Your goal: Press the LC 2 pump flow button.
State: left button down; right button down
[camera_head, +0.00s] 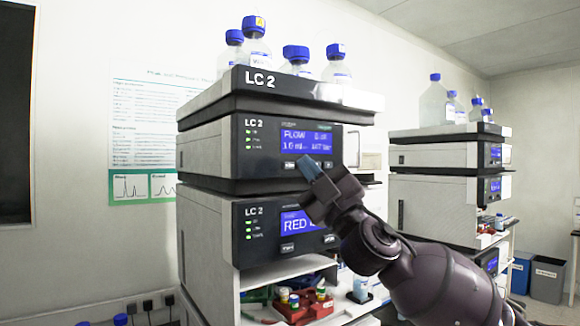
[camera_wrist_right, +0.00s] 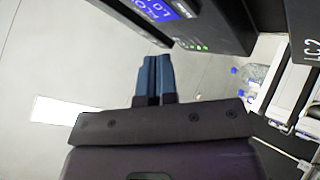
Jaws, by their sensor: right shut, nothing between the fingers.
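The LC 2 stack has an upper module, the pump (camera_head: 245,162), with a blue display (camera_head: 306,140) reading FLOW. A row of small buttons (camera_head: 289,165) sits under that display. My right gripper (camera_head: 309,167) is shut and empty, its blue fingertips in front of the button row and covering part of it. In the right wrist view the shut blue fingers (camera_wrist_right: 155,78) point toward the dark module front, with the blue display (camera_wrist_right: 155,9) at the top. I cannot tell whether the fingertips touch a button. My left gripper is not in view.
Below is a second LC 2 module with a blue display (camera_head: 303,222) reading RED. Under it an open bay holds a red rack (camera_head: 300,306) with vials. Blue-capped bottles (camera_head: 255,45) stand on top. Another stack (camera_head: 445,160) stands at the right, with bins (camera_head: 547,279) beyond.

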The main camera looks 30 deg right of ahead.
jog(key=s, duration=0.2)
jog(key=shift+s+d, duration=0.1)
jog(key=shift+s, duration=0.2)
dwell(0.8)
jog(key=w+d+f+m+g+h, duration=0.1)
jog(key=f+m, duration=0.1)
jog(key=f, duration=0.4)
jog(key=w+d+f+m+g+h, duration=0.1)
jog(key=w+f+h, duration=0.1)
jog(key=f, duration=0.4)
jog(key=w+d+f+m+g+h, duration=0.1)
jog(key=w+f+m+h, duration=0.1)
jog(key=f, duration=0.4)
jog(key=shift+w+f+m, duration=0.25)
jog(key=shift+f+m, duration=0.05)
jog(key=shift+f, duration=0.05)
notch_tip(320, 180, down, 21)
jog(key=s+m+g+h, duration=0.2)
jog(key=m+g, duration=0.1)
jog(key=g, duration=0.1)
jog(key=s+a+f+m+g, duration=0.3)
jog(key=s+f, duration=0.7)
jog(key=f, duration=0.4)
jog(key=s+a+f+m+g, duration=0.3)
jog(key=s+f, duration=0.8)
jog(key=f, duration=0.4)
jog(key=shift+s+a+f+g+h, duration=0.15)
jog(key=shift+a+f+g+h, duration=0.15)
jog(key=shift+a+g, duration=0.35)
